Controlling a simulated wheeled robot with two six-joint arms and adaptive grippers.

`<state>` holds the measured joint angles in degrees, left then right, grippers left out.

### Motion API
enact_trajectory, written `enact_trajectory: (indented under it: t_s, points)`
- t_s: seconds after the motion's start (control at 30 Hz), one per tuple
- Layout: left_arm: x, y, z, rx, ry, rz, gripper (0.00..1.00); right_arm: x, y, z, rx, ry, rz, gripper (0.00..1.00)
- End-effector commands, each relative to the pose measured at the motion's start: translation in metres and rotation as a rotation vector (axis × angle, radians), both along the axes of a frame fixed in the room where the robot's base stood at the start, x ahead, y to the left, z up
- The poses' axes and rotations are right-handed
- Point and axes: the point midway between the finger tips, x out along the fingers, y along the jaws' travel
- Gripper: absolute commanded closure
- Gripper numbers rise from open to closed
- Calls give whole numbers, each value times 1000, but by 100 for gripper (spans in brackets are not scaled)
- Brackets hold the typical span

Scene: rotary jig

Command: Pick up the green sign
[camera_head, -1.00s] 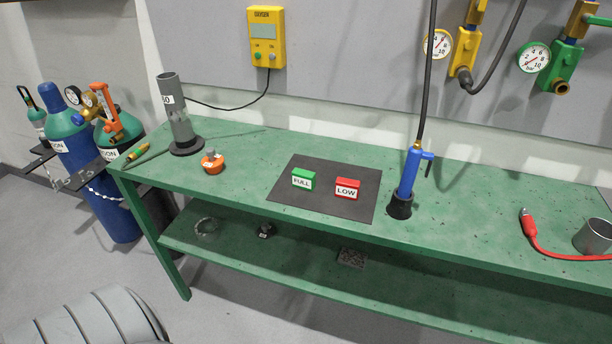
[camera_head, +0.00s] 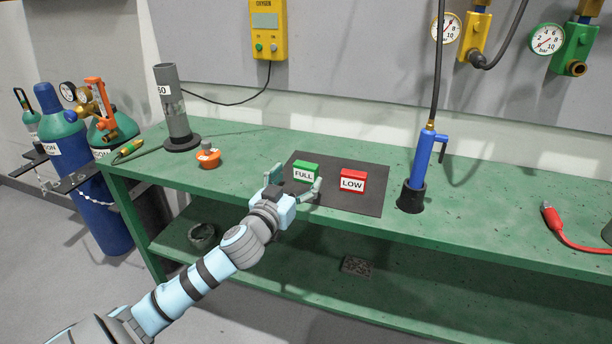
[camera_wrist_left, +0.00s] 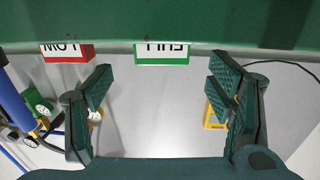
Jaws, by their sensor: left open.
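The green sign (camera_head: 305,166), a small block with a white face reading FULL, stands on the dark mat (camera_head: 350,201) on the green bench. In the left wrist view the sign (camera_wrist_left: 162,54) shows upside down at the top, between the lines of the two fingers. My left gripper (camera_head: 296,181) is open and empty, just in front of the sign, its fingers spread to either side. The gripper's pads (camera_wrist_left: 160,78) also show apart in the wrist view, and I see no contact with the sign. My right gripper is not in view.
A red LOW sign (camera_head: 352,180) stands close on the right of the green one. Right of the mat is a blue torch (camera_head: 422,160) in a black holder. An orange-based part (camera_head: 208,158) and a grey cylinder (camera_head: 172,105) stand at the left.

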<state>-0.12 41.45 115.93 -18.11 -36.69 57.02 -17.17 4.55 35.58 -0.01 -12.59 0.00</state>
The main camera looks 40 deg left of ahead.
Motion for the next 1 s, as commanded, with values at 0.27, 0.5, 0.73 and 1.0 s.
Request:
enact_trajectory:
  t_s: [0.27, 0.5, 0.73, 1.0]
  points:
    - [38, 12, 1, -1, 0, 1, 25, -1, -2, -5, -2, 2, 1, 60]
    - [38, 11, 1, 0, 1, 1, 39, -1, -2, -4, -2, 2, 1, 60]
    - [38, 11, 1, 0, 1, 1, 76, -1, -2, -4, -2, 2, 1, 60]
    - [38, 11, 2, 0, 1, 1, 77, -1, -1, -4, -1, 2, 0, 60]
